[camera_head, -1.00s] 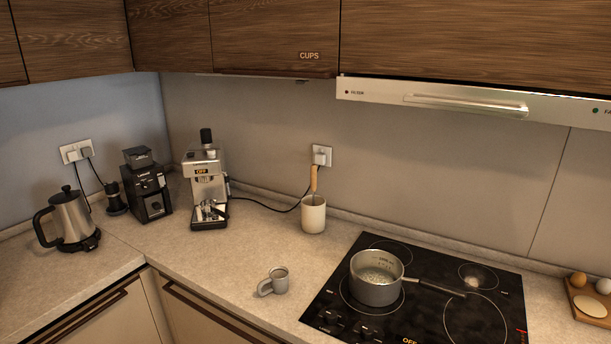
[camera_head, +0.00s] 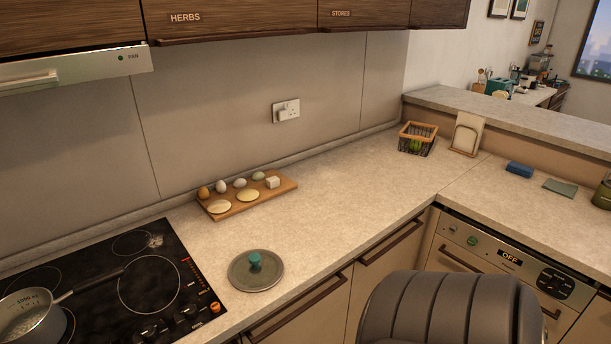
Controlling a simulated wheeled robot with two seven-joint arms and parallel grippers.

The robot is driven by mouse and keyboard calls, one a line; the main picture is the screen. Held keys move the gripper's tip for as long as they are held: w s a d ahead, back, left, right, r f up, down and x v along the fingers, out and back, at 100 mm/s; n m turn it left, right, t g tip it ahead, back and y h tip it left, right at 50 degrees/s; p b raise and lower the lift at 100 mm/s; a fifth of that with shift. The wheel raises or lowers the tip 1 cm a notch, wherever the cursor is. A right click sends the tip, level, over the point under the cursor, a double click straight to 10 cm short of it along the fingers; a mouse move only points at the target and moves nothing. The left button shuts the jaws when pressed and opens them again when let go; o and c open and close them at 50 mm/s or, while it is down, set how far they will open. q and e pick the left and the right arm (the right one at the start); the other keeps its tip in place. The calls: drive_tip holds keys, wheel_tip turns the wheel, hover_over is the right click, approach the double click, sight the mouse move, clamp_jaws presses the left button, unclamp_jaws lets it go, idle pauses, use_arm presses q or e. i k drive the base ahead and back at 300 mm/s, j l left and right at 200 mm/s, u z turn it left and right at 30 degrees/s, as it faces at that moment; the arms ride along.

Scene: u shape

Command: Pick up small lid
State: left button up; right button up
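The small lid (camera_head: 256,271) is a round grey disc with a teal knob. It lies flat on the counter just right of the black cooktop, near the counter's front edge. A grey saucepan (camera_head: 32,318) stands on the cooktop at the lower left, partly cut off by the frame, with its handle pointing right. Neither of my grippers shows in the head view.
A wooden board (camera_head: 247,197) with eggs and other small items lies behind the lid. The black cooktop (camera_head: 105,285) is to the left. A wire basket (camera_head: 416,140) stands in the far corner. A dark padded rounded shape (camera_head: 447,310) blocks the bottom middle. Counter right of the lid is clear.

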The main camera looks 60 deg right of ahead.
sight(255, 270)
drive_tip(key=z, duration=1.4)
